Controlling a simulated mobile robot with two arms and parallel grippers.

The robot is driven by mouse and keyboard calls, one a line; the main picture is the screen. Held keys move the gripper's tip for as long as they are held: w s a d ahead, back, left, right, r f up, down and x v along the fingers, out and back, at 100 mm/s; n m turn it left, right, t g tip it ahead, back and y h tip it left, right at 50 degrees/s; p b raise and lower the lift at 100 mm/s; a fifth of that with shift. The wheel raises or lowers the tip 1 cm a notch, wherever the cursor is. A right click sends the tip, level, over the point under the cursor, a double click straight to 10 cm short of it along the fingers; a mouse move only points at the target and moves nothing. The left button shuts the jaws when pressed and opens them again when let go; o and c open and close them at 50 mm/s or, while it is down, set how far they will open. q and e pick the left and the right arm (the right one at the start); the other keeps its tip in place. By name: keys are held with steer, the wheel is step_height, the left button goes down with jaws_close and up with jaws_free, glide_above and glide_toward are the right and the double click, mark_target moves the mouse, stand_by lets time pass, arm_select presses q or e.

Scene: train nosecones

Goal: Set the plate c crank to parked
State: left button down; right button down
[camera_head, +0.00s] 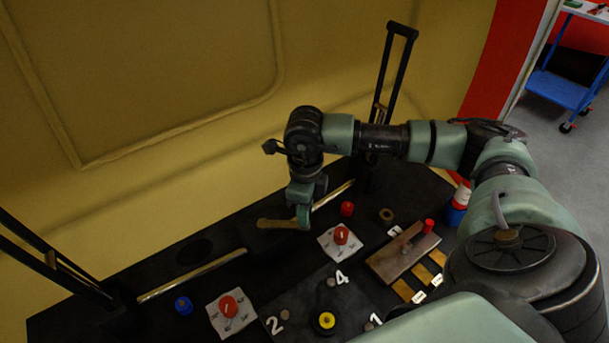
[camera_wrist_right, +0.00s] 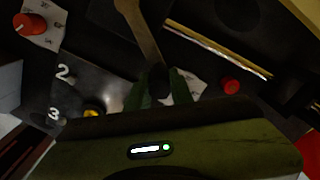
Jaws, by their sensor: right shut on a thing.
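A brown metal plate (camera_head: 388,262) lies on the black deck at the right, with a small crank-like part and a red knob (camera_head: 428,225) at its upper right. No letter that names it plate c is readable. My right gripper (camera_head: 304,218) is left of this plate, above the deck, and points down. It is shut on the end of a long brown bar (camera_head: 274,223), which sticks out to the left. In the wrist view the bar (camera_wrist_right: 142,35) runs up from between the fingers (camera_wrist_right: 159,90). My left gripper is not in view.
Two white dial plates with red knobs (camera_head: 341,235) (camera_head: 228,306) sit on the deck. A yellow button (camera_head: 326,321) is near numbered marks. A blue knob (camera_head: 183,305), a red button (camera_head: 347,208) and metal rails (camera_head: 192,276) lie around. A yellow wall (camera_head: 150,150) stands behind.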

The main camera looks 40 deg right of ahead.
steer(key=shift+w, duration=0.1)
steer(key=c, duration=1.3)
jaws_free()
steer(key=shift+o, duration=0.2)
step_height(320, 180, up, 8)
steer(key=shift+f, duration=0.1)
